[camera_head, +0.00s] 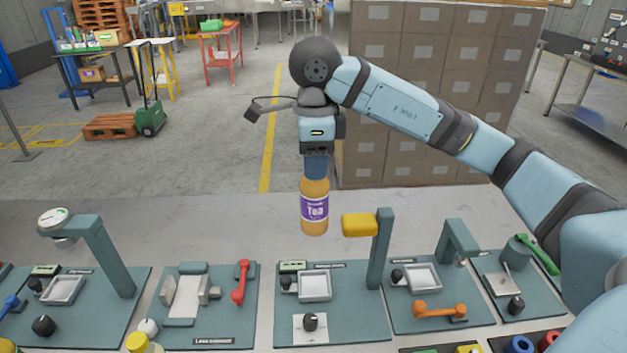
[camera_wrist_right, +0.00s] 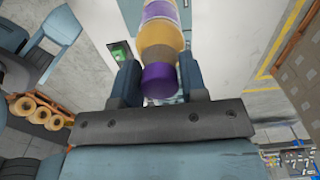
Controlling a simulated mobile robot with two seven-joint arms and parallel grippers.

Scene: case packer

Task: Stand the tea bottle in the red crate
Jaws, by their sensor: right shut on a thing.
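The tea bottle (camera_head: 314,212) is orange-yellow with a purple label reading "Tea". It hangs upright from my right gripper (camera_head: 316,168), which is shut on its upper end, above the grey table behind the machine panels. In the right wrist view the bottle (camera_wrist_right: 160,35) lies between the two fingers of the right gripper (camera_wrist_right: 158,80), with its purple cap toward the palm. I see no red crate in either view. My left gripper is not in view.
Several teal machine panels line the front of the table (camera_head: 420,215). A teal post (camera_head: 380,250) with a yellow block (camera_head: 360,225) stands just right of the bottle. Stacked cardboard boxes (camera_head: 430,60) stand behind. The table left of the bottle is clear.

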